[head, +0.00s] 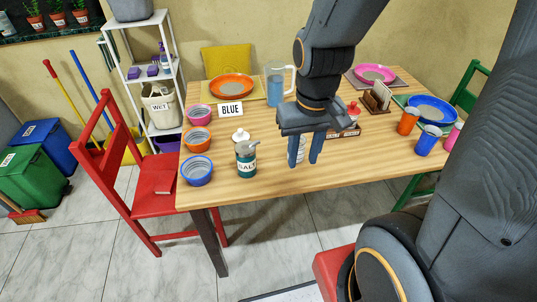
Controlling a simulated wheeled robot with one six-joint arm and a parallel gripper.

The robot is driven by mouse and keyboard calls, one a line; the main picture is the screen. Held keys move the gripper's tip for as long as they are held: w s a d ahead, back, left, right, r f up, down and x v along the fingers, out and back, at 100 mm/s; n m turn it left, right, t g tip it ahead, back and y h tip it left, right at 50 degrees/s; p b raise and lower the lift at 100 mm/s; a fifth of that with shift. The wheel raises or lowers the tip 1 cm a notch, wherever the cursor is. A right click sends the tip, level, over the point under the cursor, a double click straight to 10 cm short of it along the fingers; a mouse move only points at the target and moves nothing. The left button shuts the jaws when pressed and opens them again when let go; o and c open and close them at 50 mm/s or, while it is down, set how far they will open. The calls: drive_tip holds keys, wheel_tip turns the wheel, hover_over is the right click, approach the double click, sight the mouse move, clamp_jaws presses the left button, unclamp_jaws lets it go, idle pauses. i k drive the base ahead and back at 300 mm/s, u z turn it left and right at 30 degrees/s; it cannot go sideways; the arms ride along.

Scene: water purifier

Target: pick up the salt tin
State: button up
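The salt tin (246,162) is a dark green cylinder with a white label reading SALT. It stands upright near the front edge of the table, with something grey at its top. My gripper (305,152) is to the right of the tin, pointing down, with its two blue-grey fingers apart. A pale cylindrical object (300,148) shows behind and between the fingers. I cannot tell whether the fingers touch it. The tin is in full view and apart from my gripper.
On the wooden table (350,168), a blue bowl (197,170) stands left of the tin, and a white-topped container (240,136) is close behind it. A red chair (150,195) is at the left.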

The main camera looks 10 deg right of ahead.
sight(245, 150)
drive_tip(key=z, duration=1.45)
drive_tip(key=k, duration=0.8)
drive_tip(key=u, duration=0.75)
